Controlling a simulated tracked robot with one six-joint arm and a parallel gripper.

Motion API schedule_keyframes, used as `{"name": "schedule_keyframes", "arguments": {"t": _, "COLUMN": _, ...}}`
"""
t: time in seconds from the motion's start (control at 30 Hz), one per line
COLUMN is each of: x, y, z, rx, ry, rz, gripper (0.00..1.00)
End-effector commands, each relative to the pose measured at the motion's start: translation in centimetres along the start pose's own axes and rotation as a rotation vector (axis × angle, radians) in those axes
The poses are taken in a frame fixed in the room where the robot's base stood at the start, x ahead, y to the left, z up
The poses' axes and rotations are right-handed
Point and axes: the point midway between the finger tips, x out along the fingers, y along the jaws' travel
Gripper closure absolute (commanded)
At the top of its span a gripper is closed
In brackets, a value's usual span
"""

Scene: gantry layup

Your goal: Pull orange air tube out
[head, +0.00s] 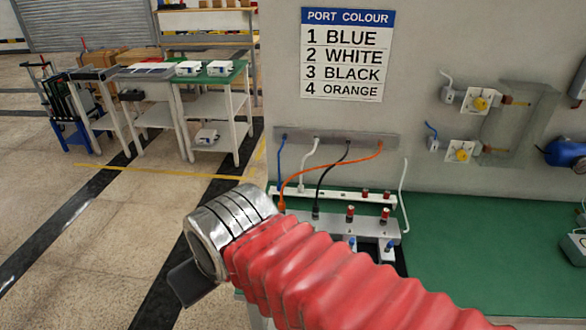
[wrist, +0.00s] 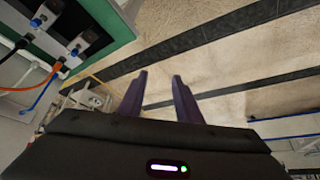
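The orange air tube (head: 331,165) arches from the right end of the grey wall port strip (head: 335,138) down to the left end of the bench manifold (head: 367,228). Its lower end stands by the manifold near my arm. In the wrist view the orange tube (wrist: 36,80) runs to a fitting at the upper left. My gripper (wrist: 158,84) has two dark purple fingers apart, with only floor between them. The tube is to the left of the fingers, not touching them. The fingertips do not show clearly in the head view, where my red arm hides part of the bench.
Blue (head: 281,160), white (head: 308,165) and black (head: 331,165) tubes run close beside the orange one. A port colour sign (head: 347,54) lists 4 as orange. Open floor (head: 60,220) lies left, with tables behind.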

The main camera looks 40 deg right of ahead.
Motion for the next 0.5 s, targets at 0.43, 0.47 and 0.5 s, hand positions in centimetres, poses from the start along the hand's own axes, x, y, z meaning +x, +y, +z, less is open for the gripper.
{"name": "schedule_keyframes", "arguments": {"t": 0.43, "x": 0.1, "y": 0.9, "z": -1.0, "rx": 0.008, "ry": -0.011, "rz": 0.007, "gripper": 0.63}}
{"name": "schedule_keyframes", "arguments": {"t": 0.47, "x": 0.1, "y": 1.2, "z": -1.3, "rx": 0.01, "ry": -0.014, "rz": 0.01, "gripper": 0.63}}
{"name": "schedule_keyframes", "arguments": {"t": 0.5, "x": 0.1, "y": 2.3, "z": -1.9, "rx": 0.012, "ry": -0.019, "rz": 0.013, "gripper": 0.63}}
